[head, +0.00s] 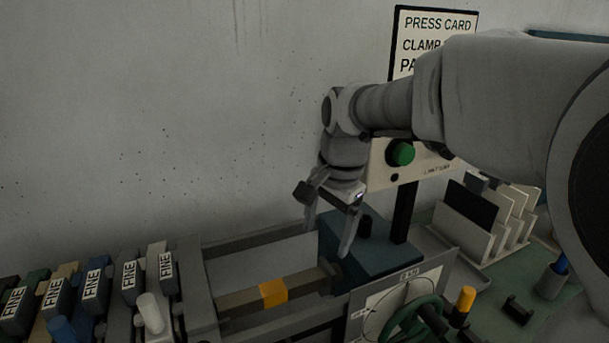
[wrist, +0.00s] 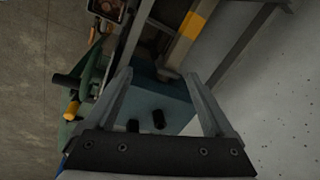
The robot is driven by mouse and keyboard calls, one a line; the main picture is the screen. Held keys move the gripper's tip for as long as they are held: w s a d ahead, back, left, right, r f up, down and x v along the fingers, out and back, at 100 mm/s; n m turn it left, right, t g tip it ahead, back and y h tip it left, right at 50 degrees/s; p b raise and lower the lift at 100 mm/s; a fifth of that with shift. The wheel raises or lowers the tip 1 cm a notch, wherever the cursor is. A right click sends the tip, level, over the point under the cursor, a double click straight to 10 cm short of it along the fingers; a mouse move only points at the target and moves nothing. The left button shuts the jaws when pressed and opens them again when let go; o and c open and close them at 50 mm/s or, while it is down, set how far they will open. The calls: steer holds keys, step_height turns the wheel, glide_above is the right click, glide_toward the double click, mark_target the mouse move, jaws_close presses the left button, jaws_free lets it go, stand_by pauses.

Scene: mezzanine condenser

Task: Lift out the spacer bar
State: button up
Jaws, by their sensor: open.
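The spacer bar (head: 273,292) is a dark brownish bar with a yellow band at its middle. It lies level in a grey channel, its right end close to a blue-grey block (head: 368,250). In the wrist view the bar's yellow band (wrist: 193,25) shows at the top, beyond the fingertips. My gripper (head: 328,236) is open and empty, pointing down above the right end of the bar and the block's left side. In the wrist view its two fingers (wrist: 157,77) are wide apart with the block below them and nothing between them.
Several blocks labelled FINE (head: 95,284) stand at the left. A green handwheel (head: 412,322) and white dial plate (head: 385,300) are in front. A post panel with a green button (head: 402,153) stands right of my gripper. A rack of white cards (head: 490,220) is at right.

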steer(key=w+a+f+m+g+h+p, duration=0.1)
steer(key=w+a+f+m+p, duration=0.15)
steer(key=a, duration=0.35)
steer(key=w+a+f+m+g+p, duration=0.1)
steer(key=w+a+f+m, duration=0.1)
steer(key=w+a, duration=0.25)
glide_toward(272, 286)
step_height(272, 286, down, 5)
steer(key=shift+f, duration=0.15)
steer(key=shift+s+f+p, duration=0.15)
steer(key=shift+f+p, duration=0.3)
steer(key=shift+f, duration=0.85)
steer(key=shift+s+f+p, duration=0.1)
steer(key=shift+f+p, duration=0.3)
steer(key=shift+f, duration=0.95)
jaws_close()
steer(key=shift+r, duration=0.15)
